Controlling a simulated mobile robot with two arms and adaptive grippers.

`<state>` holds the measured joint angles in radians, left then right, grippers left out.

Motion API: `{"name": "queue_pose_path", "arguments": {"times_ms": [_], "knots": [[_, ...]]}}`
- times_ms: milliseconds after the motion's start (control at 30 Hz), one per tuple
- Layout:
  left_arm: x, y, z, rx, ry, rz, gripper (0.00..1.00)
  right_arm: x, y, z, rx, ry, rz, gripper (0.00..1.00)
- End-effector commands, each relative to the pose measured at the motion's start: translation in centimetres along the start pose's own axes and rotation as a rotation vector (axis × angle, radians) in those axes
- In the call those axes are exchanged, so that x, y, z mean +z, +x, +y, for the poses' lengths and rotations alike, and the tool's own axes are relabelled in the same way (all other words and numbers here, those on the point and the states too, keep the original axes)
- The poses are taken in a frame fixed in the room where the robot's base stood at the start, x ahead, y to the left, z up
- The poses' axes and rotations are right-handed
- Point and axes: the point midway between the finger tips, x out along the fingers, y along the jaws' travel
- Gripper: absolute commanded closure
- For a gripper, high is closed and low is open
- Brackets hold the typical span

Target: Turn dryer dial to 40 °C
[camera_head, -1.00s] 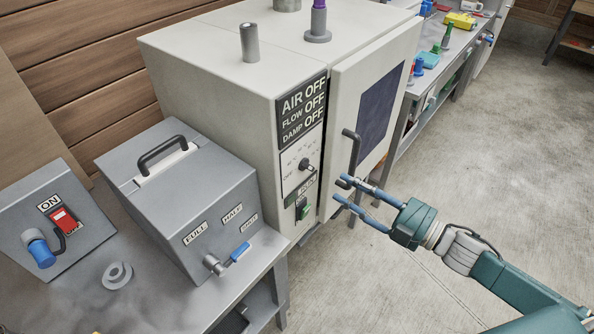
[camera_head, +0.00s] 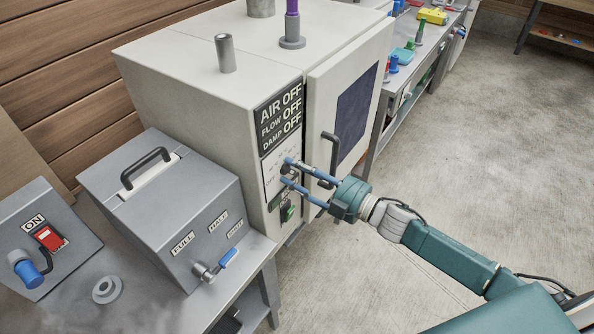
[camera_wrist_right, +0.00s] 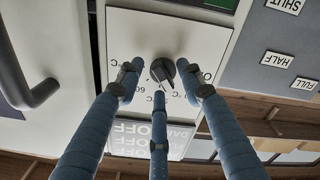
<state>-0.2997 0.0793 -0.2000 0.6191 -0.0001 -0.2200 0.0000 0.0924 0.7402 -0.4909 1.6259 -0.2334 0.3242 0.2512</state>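The dryer (camera_head: 190,95) is a large cream box whose black display (camera_head: 279,117) reads AIR OFF, FLOW OFF and DAMP OFF. Its pale dial plate (camera_head: 268,172) is below the display; in the head view fingers cover the dial area. In the right wrist view the dark dial (camera_wrist_right: 162,70) shows with a light pointer line toward the lower right. Printed marks include 60 and °C; others are hidden. My right gripper (camera_head: 287,173) is at the plate, its blue fingers spread around the dial (camera_wrist_right: 159,82) with visible gaps. My left gripper is out of view.
The dryer's door handle (camera_head: 332,155) stands out close to my right gripper. A green switch (camera_head: 287,213) is below the plate. A grey box (camera_head: 150,200) with a blue-handled tap (camera_head: 229,258) stands left. The floor (camera_head: 450,160) at right is open.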

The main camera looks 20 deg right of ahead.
Motion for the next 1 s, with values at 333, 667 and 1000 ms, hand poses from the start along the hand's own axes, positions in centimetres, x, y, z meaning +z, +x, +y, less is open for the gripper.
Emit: {"name": "queue_pose_path", "arguments": {"times_ms": [333, 667, 1000], "knots": [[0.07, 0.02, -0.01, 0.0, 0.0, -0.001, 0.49, 0.02, -0.04, 0.16, 0.002, -0.003, -0.001, 0.99], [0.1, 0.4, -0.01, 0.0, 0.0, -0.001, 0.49, -0.07, -0.02, 0.46, 0.006, -0.128, -0.001, 0.99], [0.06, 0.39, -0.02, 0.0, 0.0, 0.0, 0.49, -0.11, -0.01, 0.41, 0.005, -0.126, 0.0, 0.62]]}}
